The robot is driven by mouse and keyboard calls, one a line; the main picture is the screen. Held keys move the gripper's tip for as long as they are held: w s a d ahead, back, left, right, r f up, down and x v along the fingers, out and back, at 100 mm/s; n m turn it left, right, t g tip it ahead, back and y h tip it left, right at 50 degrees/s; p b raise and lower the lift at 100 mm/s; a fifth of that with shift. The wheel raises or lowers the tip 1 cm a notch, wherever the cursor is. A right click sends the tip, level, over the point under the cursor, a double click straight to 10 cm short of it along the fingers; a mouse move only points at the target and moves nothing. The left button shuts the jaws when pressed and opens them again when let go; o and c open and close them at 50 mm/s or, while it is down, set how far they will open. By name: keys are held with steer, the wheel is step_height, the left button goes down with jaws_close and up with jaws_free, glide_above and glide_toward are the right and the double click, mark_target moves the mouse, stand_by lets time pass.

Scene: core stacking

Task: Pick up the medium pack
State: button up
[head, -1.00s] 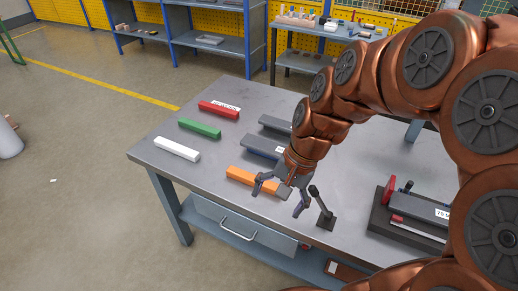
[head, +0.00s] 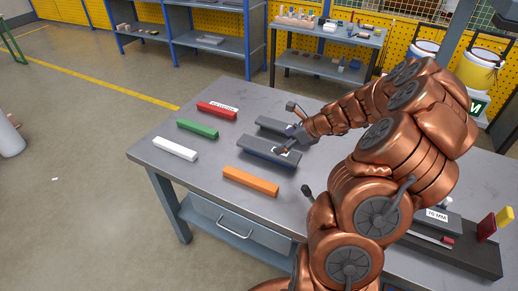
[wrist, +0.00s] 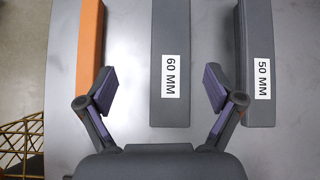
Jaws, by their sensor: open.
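The task's packs look like dark grey bars with white size labels. The bar labelled 60 MM (wrist: 171,45) lies in the middle of the wrist view, and it also shows on the table in the head view (head: 256,148). The bar labelled 50 MM (wrist: 257,35) lies to its right in the wrist view and behind it in the head view (head: 268,124). My gripper (wrist: 160,92) is open and empty, its fingers to either side of the 60 MM bar in the wrist view. In the head view my gripper (head: 287,129) hangs over the grey bars; its exact height is unclear.
An orange bar (head: 250,181) lies in front of the grey bars. Red (head: 217,110), green (head: 198,128) and white (head: 175,148) bars lie to the left. The table's left front is clear.

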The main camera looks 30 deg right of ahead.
mark_target(269, 147)
steer(key=shift+d+f+m, duration=0.3)
steer(key=shift+d, duration=0.1)
steer(key=shift+w+f, duration=0.15)
steer(key=shift+w, duration=0.05)
steer(key=shift+p+x, duration=0.6)
steer(key=shift+x, duration=1.05)
steer(key=shift+w+d+p+x, duration=0.2)
steer(key=shift+p+x, duration=0.1)
steer(key=shift+x, duration=0.75)
steer(key=shift+w+d+p+x, duration=0.15)
steer(key=shift+p+x, duration=0.15)
steer(key=shift+x, duration=0.75)
steer(key=shift+s, duration=0.1)
steer(key=shift+c, duration=0.4)
jaws_close()
